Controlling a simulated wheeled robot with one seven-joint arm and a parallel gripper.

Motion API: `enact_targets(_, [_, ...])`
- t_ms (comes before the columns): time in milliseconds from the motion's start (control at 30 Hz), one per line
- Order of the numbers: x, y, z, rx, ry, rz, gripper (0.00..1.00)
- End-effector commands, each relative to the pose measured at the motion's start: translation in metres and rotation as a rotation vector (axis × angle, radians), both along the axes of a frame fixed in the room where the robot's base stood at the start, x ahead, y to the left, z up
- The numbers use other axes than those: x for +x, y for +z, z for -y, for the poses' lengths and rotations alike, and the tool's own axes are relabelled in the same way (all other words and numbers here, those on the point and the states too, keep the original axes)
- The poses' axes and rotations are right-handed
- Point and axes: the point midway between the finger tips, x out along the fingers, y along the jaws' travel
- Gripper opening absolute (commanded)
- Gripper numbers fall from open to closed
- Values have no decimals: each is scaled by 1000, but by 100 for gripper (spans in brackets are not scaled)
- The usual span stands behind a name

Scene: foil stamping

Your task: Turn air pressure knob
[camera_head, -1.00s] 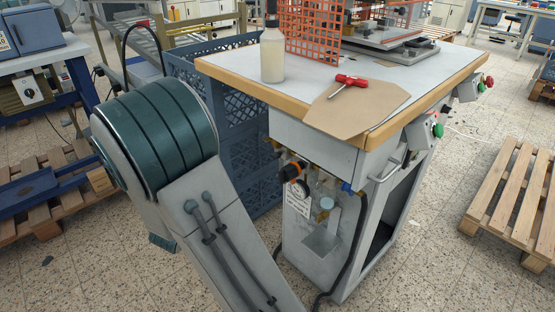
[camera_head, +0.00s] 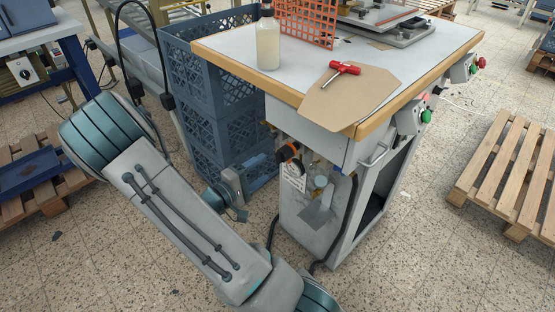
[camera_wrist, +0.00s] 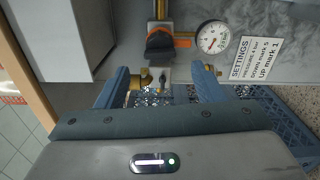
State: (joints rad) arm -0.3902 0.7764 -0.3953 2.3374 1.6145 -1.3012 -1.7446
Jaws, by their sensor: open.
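The air pressure knob (camera_head: 288,152), black and orange, is on the front of the grey machine cabinet below the table top. In the wrist view the black knob (camera_wrist: 160,44) has an orange band beside it and a round white gauge (camera_wrist: 213,37) to its right. My gripper (camera_wrist: 160,68) is open, with its two blue fingers apart. The knob lies ahead of the fingertips, between their lines, and is not touched. Brass fittings (camera_wrist: 146,78) show between the fingers. In the head view my wrist is left of the knob, in front of the crates.
A settings label (camera_wrist: 256,58) is beside the gauge. Stacked blue crates (camera_head: 190,75) stand left of the cabinet. The table top (camera_head: 300,70) overhangs the knob and carries a bottle (camera_head: 267,42) and a red-handled tool (camera_head: 344,68). A wooden pallet (camera_head: 500,175) lies right.

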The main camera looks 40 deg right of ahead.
Motion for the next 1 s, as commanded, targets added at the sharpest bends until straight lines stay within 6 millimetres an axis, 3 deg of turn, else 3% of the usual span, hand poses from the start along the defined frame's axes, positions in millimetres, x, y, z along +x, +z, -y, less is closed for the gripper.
enact_targets(100, [1, -1, 26, 0, -5, 2, 62])
enact_targets(333, [5, -1, 62, 1, -2, 3, 62])
enact_targets(767, [6, 0, 74, 1, 2, 2, 62])
enact_targets(800, [6, 0, 74, 1, 2, 2, 59])
enact_targets(933, [6, 0, 74, 1, 2, 2, 23])
enact_targets(967, [6, 0, 74, 1, 2, 2, 17])
enact_targets(1000, [6, 0, 73, 1, 2, 2, 17])
